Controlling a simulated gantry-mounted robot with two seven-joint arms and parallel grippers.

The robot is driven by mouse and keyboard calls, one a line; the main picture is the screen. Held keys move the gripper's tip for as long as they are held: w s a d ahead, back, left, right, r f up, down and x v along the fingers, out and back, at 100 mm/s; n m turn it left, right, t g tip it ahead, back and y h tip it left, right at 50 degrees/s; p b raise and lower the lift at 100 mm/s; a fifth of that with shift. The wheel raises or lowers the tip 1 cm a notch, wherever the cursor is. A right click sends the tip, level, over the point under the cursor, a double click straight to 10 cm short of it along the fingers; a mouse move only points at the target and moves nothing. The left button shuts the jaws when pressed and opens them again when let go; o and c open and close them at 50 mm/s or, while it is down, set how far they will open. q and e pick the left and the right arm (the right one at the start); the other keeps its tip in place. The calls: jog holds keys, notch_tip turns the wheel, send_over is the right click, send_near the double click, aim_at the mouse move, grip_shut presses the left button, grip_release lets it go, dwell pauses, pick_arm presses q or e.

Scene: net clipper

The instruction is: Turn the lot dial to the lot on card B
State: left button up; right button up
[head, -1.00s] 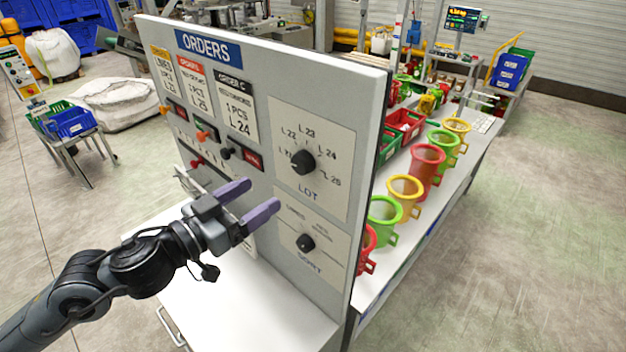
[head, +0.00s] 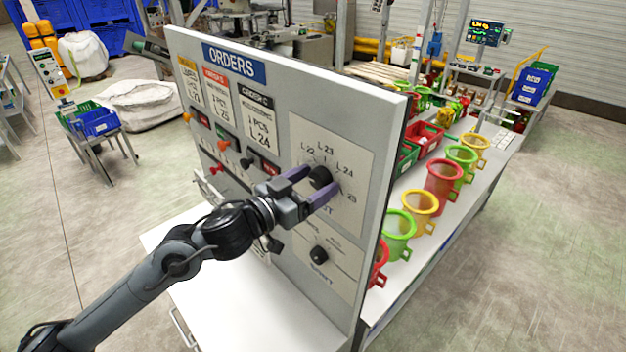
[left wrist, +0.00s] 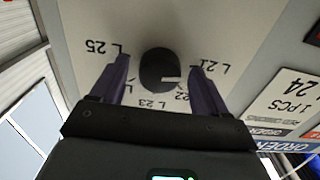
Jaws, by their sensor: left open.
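The black round lot dial (head: 319,176) sits on the upper right plate of the upright orders board. The open left gripper (head: 321,177) has its purple fingers on either side of the dial; I cannot tell whether they touch it. In the left wrist view the dial (left wrist: 158,70) is between and slightly beyond the fingertips (left wrist: 160,63), with a white mark on the side toward L 21 and L 22. That view is upside down, with L 25 at left and L 21 at right. Card B (head: 220,103) has a red header and appears to read L 25. My right gripper is out of view.
A second dial (head: 319,254) sits below the lot dial. Cards A and C (head: 258,118) flank card B, with small coloured knobs beneath. A white shelf (head: 262,310) juts out below the board. Coloured cups (head: 443,178) line the bench behind its right edge.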

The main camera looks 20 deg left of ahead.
pick_arm(q)
jog(key=shift+c, duration=0.2)
jog(key=c, duration=1)
